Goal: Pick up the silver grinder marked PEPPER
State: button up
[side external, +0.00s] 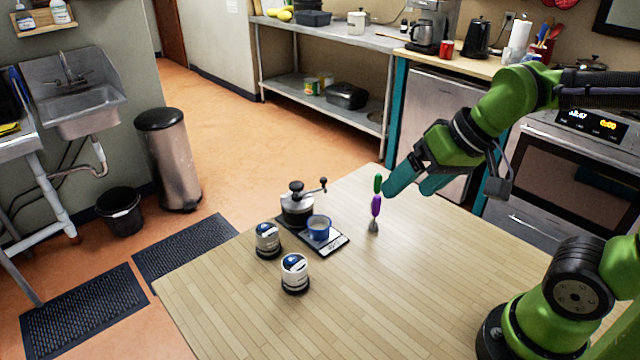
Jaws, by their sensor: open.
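Two small silver grinders with dark bases and blue-and-white tops stand upright on the wooden table (400,290). One grinder (267,241) is farther back and left; the other grinder (294,274) is nearer the camera and slightly right. Their lettering is too small to read, so I cannot tell which is marked PEPPER. My gripper (415,186), with teal fingers, is open and empty. It is above the table's far right part, well to the right of both grinders and apart from them.
A hand-crank coffee mill (298,207) stands behind the grinders. A blue cup (319,228) sits on a flat scale (335,246). A tool with green and purple handle parts (376,206) stands near my gripper.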

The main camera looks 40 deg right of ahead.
jog(key=w+a+n+g, duration=0.3)
jog(key=w+a+n, duration=0.15)
jog(key=w, duration=0.75)
jog(key=n+g+h, duration=0.2)
jog(key=n+g, duration=0.1)
jog(key=n, duration=0.6)
send_over(266, 228)
notch_tip(266, 228, down, 4)
jog(key=shift+m, duration=0.25)
notch_tip(266, 228, down, 17)
jog(key=shift+r, duration=0.2)
jog(key=c, duration=1.4)
jog(key=shift+o, duration=0.2)
